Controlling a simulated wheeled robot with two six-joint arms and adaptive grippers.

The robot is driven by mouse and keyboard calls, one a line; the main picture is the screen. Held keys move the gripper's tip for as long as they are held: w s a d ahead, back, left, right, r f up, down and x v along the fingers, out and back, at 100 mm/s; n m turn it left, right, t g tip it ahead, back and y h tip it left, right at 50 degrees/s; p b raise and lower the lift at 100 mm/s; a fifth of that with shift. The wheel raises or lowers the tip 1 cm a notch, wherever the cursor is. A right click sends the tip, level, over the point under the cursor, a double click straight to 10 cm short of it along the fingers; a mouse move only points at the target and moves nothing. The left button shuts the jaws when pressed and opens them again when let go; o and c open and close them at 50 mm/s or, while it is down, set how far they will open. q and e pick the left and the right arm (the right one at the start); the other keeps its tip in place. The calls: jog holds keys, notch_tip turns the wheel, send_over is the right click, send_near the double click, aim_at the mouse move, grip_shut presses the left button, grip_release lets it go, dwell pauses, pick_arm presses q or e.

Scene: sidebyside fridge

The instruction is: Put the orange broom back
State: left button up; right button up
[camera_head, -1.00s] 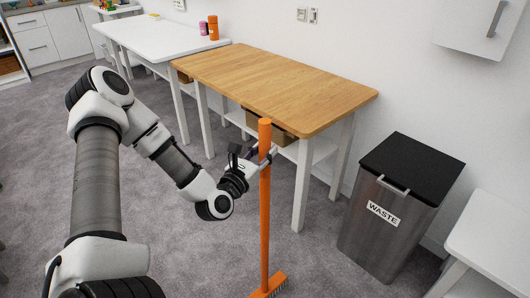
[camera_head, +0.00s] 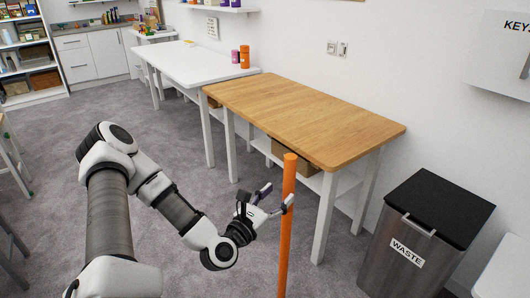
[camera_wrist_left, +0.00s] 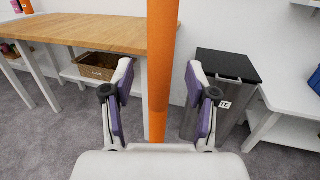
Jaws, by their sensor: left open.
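The orange broom (camera_head: 287,225) stands upright in front of the wooden table's right end. Its lower end is cut off by the picture's bottom edge. My left gripper (camera_head: 278,194) is at the upper part of the handle, with its fingers spread. In the left wrist view, the handle (camera_wrist_left: 160,70) runs upright between the two open fingers of the gripper (camera_wrist_left: 159,90), with visible gaps on both sides. I cannot tell how deep the handle sits between them. My right gripper is in neither view.
The wooden table (camera_head: 300,112) is close behind the broom, with a brown box (camera_head: 293,163) on its lower shelf. A waste bin (camera_head: 408,255) stands to the right. A white table (camera_head: 195,65) is farther left. Grey carpet is open at left and centre.

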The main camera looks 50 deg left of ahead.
pick_arm(q)
jog(key=p+v, duration=0.2)
jog(key=v, duration=0.4)
jog(key=d+f+m+g+h, duration=0.6)
jog(key=d+f+m+g, duration=0.5)
jog(key=m, duration=0.8)
jog(key=s+d+f+m+g+y, duration=0.1)
jog(key=s+d+f+m+g, duration=0.2)
jog(key=s+f+m, duration=0.4)
jog(key=s+d+f+m+g+y, duration=0.1)
jog(key=s+d+f+m+g, duration=0.2)
jog(key=s+f+m, duration=0.4)
jog(key=s+m+g, duration=0.1)
jog(key=m, duration=0.3)
jog(key=shift+d+m+g, duration=0.25)
jog(key=shift+m+g, duration=0.05)
jog(key=shift+m, duration=0.1)
jog(key=shift+f, duration=0.1)
